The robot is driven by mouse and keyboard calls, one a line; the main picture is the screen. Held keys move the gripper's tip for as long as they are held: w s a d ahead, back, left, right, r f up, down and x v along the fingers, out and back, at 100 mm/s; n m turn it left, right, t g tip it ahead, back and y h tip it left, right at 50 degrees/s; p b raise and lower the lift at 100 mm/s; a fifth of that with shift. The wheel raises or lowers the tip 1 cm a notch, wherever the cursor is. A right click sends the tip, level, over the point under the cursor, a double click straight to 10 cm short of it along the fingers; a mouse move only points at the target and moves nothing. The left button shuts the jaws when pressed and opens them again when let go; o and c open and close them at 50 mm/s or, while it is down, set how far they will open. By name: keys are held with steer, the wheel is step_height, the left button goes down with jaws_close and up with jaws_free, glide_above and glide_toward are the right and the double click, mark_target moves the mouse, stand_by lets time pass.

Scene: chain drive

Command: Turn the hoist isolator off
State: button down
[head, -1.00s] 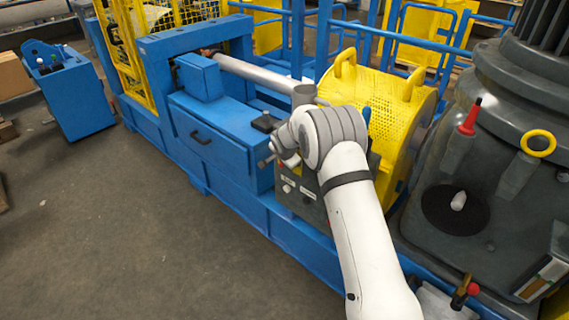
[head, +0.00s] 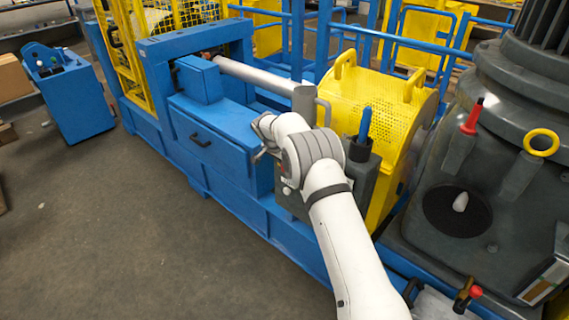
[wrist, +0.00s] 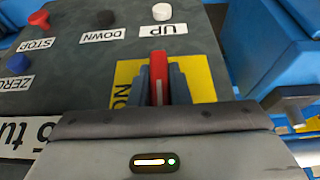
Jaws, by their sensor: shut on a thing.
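The isolator's red handle (wrist: 158,62) stands on a yellow plate (wrist: 198,84) on a grey control panel (wrist: 80,80) in the wrist view. Letters that seem to read ON show on the plate's left side. My gripper (wrist: 160,82) has its two blue-grey fingers on either side of the red handle and is shut on it. The handle points up the picture, nearly straight. In the head view my wrist (head: 285,140) is over the grey control box (head: 290,200), and hides the handle.
The panel also has a red STOP button (wrist: 40,19), a black DOWN button (wrist: 105,18), a white UP button (wrist: 162,11) and a blue ZERO button (wrist: 18,63). A blue lever (head: 365,124) stands right of my wrist, before the yellow perforated guard (head: 385,105).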

steer(key=shift+d, duration=0.15)
steer(key=c, duration=1.4)
jaws_free()
steer(key=shift+o, duration=0.2)
steer(key=v, duration=0.7)
steer(key=shift+r, duration=0.4)
steer(key=s+d+r+n+g+y+p, duration=0.1)
steer(key=s+d+r+n+y+p, duration=0.2)
steer(key=s+d+r, duration=1.45)
steer(key=s+d+r+n+p, duration=0.1)
steer(key=s+d+n, duration=0.1)
steer(key=s, duration=1.2)
steer(key=s+d+r+n+p, duration=0.1)
steer(key=s+d+n+p, duration=0.1)
steer(key=s, duration=1.2)
steer(key=shift+d+n, duration=0.3)
steer(key=shift+d, duration=0.4)
